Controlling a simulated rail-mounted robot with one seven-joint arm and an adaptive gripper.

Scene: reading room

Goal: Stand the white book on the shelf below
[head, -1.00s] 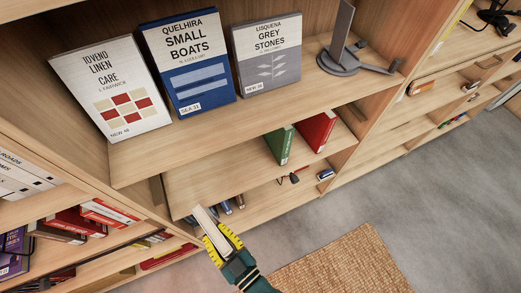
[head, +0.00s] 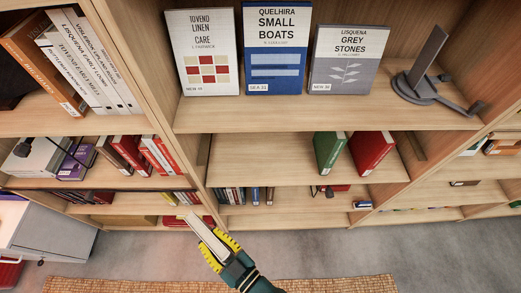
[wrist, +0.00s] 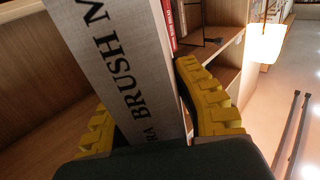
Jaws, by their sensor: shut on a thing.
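My gripper (head: 222,252), with yellow fingers, is shut on the white book (head: 206,236). In the head view the book sticks out beyond the fingertips, leaning up and to the left, in front of the lower shelves. In the wrist view my gripper (wrist: 150,115) has a finger on each side of the white book (wrist: 118,70), whose pale face has black letters reading "BRUSH M". Its far end is cut off there. The shelf below the display shelf (head: 255,160) holds a leaning green book (head: 328,153) and red book (head: 371,153); its left part is bare.
Three face-out books stand on the display shelf above: "Linen Care" (head: 204,55), "Small Boats" (head: 276,50) and "Grey Stones" (head: 348,62). A grey bookend (head: 430,85) is at their right. An upright divider (head: 165,100) borders the left bay. A grey cabinet (head: 45,230) stands lower left.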

